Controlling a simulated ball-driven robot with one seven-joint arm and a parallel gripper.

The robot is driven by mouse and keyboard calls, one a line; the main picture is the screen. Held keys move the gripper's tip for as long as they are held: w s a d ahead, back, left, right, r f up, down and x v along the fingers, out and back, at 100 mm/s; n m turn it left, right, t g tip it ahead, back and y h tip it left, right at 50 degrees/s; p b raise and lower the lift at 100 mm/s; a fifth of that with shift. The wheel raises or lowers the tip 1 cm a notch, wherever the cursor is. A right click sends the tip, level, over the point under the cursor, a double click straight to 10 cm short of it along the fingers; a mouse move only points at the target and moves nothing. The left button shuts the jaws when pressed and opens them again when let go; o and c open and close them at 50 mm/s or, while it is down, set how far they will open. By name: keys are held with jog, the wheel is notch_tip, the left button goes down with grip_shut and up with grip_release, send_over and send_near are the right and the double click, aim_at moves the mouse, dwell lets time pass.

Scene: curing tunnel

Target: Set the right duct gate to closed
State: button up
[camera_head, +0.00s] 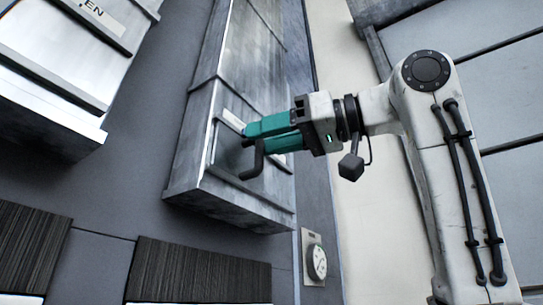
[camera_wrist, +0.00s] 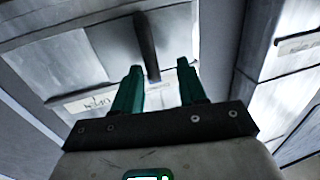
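The right duct (camera_head: 235,60) is a tall grey metal box in the middle of the head view. Its front has a gate panel (camera_head: 222,160) with a dark bent handle (camera_head: 256,163). My gripper (camera_head: 248,137), with teal fingers, is at this handle. In the wrist view my gripper (camera_wrist: 160,68) is open, and the handle (camera_wrist: 147,45) reaches between the fingertips, with gaps visible beside it. I cannot tell whether a finger touches it. A pale label (camera_wrist: 97,102), apparently reading OPEN upside down, shows by the left finger. The head view partly hides the panel behind my fingers.
Another duct (camera_head: 55,75) with a label ending in EN (camera_head: 97,13) stands at the left; it also shows in the wrist view (camera_wrist: 290,75). Dark ribbed panels (camera_head: 195,272) lie along the bottom.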

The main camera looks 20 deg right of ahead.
jog(key=shift+d, duration=0.1)
jog(key=shift+s+d+f, duration=0.1)
jog(key=shift+s+d, duration=0.2)
jog(key=shift+d, duration=0.1)
jog(key=b+v, duration=0.3)
jog(key=v, duration=0.6)
jog(key=shift+s+d, duration=0.2)
jog(key=shift+s, duration=0.15)
